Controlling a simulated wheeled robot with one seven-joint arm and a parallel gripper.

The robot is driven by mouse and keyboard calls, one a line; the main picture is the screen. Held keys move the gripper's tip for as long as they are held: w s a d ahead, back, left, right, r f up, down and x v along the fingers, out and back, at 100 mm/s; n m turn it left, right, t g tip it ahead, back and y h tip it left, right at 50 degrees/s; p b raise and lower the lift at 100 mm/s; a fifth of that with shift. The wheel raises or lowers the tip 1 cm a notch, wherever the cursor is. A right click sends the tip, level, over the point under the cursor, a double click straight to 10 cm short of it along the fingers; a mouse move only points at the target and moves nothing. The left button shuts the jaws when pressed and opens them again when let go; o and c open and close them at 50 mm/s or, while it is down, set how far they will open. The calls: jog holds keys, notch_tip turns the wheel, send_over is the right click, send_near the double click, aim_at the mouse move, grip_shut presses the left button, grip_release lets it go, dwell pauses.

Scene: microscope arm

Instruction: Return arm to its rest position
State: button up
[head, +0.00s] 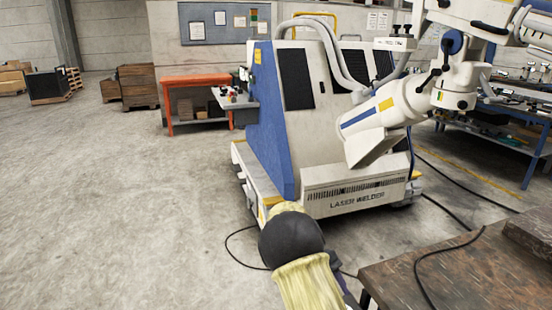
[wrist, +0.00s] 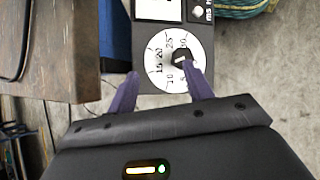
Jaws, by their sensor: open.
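The white jointed arm (head: 440,85) with blue and yellow bands reaches over the right side of the laser welder in the head view. Its thick lower tube (head: 378,118) slants down to the left. In the wrist view my gripper (wrist: 162,74) is open, with two purple fingers apart and nothing held between them. Beyond the fingers is a white numbered dial (wrist: 160,62) with a black knob (wrist: 182,58) at its right. The right finger overlaps the dial's lower edge in the picture; I cannot tell whether it touches. The white arm is not recognizable in the wrist view.
The white and blue laser welder (head: 330,190) stands mid-scene. A worn brown table (head: 460,268) is close at lower right. Black cables lie on the floor. An orange bench (head: 195,80) and crates (head: 138,85) stand further back. The concrete floor at left (head: 110,200) is clear.

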jog(key=s+r+m+t+y, duration=0.2)
jog(key=s+r+t+y, duration=0.15)
jog(key=s, duration=0.55)
jog(key=s+r+m+t+y, duration=0.3)
jog(key=s+t, duration=0.1)
jog(key=s, duration=0.5)
jog(key=w+p+v, duration=0.2)
jog(key=p+v, duration=0.9)
jog(key=p, duration=0.1)
jog(key=w+a+r+p+v, duration=0.1)
jog(key=w+p+v, duration=0.1)
jog(key=p+v, duration=0.9)
jog(key=shift+r+p, duration=0.4)
jog(key=shift+p, duration=0.05)
jog(key=shift+w+h, duration=0.1)
jog(key=shift+h, duration=0.15)
